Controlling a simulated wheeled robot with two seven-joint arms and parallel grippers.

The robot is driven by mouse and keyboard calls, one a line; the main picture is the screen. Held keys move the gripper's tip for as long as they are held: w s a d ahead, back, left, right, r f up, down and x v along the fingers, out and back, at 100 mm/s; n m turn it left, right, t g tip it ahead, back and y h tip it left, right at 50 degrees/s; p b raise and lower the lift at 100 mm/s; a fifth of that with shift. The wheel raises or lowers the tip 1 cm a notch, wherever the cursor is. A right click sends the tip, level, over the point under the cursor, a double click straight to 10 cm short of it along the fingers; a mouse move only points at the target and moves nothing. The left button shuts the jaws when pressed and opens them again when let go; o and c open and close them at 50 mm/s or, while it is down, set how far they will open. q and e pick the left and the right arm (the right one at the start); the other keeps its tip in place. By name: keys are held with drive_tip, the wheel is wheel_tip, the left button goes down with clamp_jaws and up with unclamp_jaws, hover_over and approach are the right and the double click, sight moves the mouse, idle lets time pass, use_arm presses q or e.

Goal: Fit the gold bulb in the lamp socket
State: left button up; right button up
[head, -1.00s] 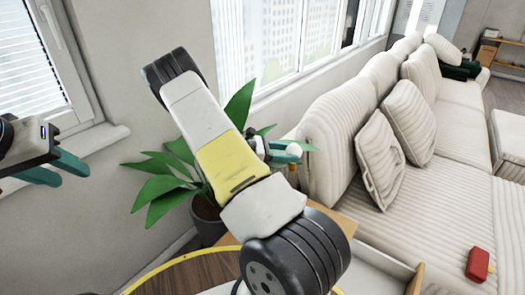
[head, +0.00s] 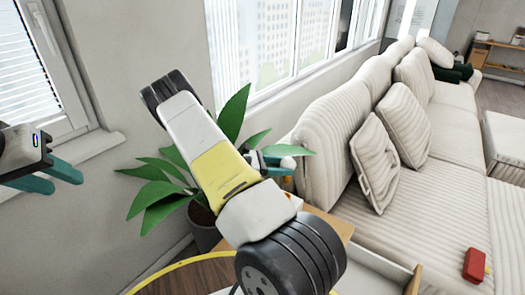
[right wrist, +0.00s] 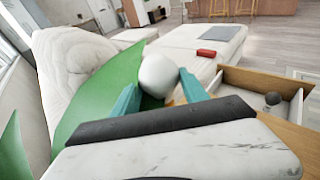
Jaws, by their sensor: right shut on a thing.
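My right gripper (right wrist: 157,90) is shut on a bulb with a round white globe (right wrist: 158,75). The globe also shows in the head view (head: 288,163), beside the plant, with a small gold-coloured part just below it. I cannot tell whether that gold part belongs to the bulb. My right forearm hides much of this area in the head view. My left gripper (head: 52,178) is open and empty at the far left, near the window sill. I cannot make out the lamp socket in either view.
A leafy potted plant (head: 205,225) stands behind my right arm. A yellow-rimmed round table (head: 180,268) is at the bottom.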

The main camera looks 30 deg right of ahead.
drive_tip(key=shift+f, duration=0.7)
drive_tip(key=shift+f, duration=5)
drive_tip(key=o, duration=1.6)
drive_tip(key=shift+c, duration=0.2)
drive_tip(key=v, duration=0.7)
drive_tip(key=shift+a, duration=0.4)
drive_tip(key=shift+w, duration=0.1)
